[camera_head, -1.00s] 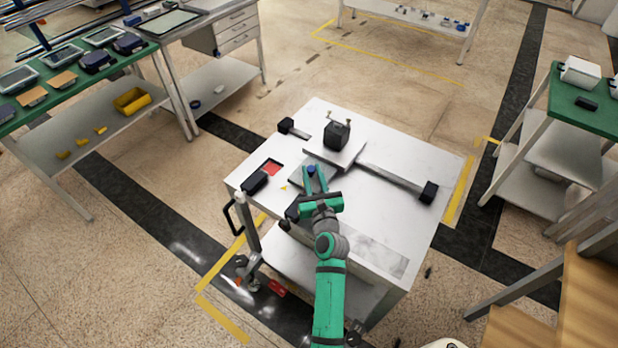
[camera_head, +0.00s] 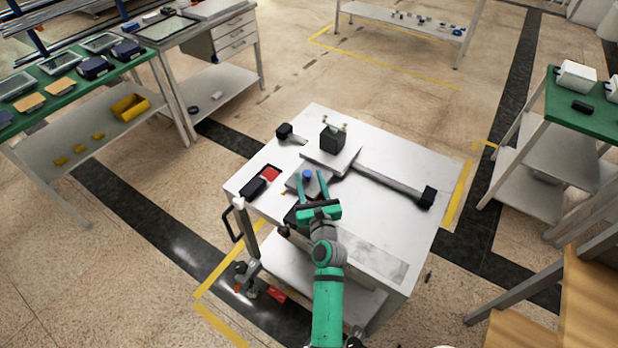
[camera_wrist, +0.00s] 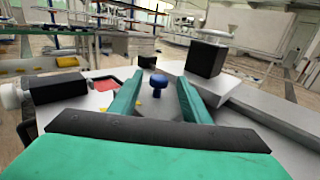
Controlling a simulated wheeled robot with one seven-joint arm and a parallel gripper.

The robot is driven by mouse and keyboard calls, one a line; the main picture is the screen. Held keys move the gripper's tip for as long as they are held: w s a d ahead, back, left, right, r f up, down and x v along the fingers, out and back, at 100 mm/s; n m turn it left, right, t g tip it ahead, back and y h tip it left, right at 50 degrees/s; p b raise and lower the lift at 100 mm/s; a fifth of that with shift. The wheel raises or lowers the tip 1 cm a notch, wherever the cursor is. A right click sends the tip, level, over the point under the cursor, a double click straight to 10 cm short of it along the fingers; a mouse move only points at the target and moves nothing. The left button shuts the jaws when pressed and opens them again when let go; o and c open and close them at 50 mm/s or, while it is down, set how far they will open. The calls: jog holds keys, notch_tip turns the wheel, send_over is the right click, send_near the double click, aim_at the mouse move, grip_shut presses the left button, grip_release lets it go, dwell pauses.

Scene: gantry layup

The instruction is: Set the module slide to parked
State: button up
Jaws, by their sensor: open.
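The module slide is a grey plate carriage (camera_head: 341,163) on a dark rail (camera_head: 390,183) across the white cart top. A black block (camera_head: 332,139) stands on the carriage. A blue knob (camera_head: 308,174) stands on the carriage's lower front plate (camera_head: 297,183). My gripper (camera_head: 312,176) is open, its two green fingers on either side of the knob. In the wrist view the blue knob (camera_wrist: 153,84) shows between and just beyond the fingertips, with gaps on both sides. I cannot tell whether anything touches it.
A black end block (camera_head: 427,197) closes the rail's right end, another (camera_head: 284,131) its left end. A black box (camera_head: 254,188) lies beside a red patch (camera_head: 271,174) on the cart's left. The cart's right front top is clear.

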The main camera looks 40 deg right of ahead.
jog(key=v, duration=0.9)
jog(key=shift+s+a, duration=0.15)
jog(key=shift+s, duration=0.3)
jog(key=shift+c, duration=0.3)
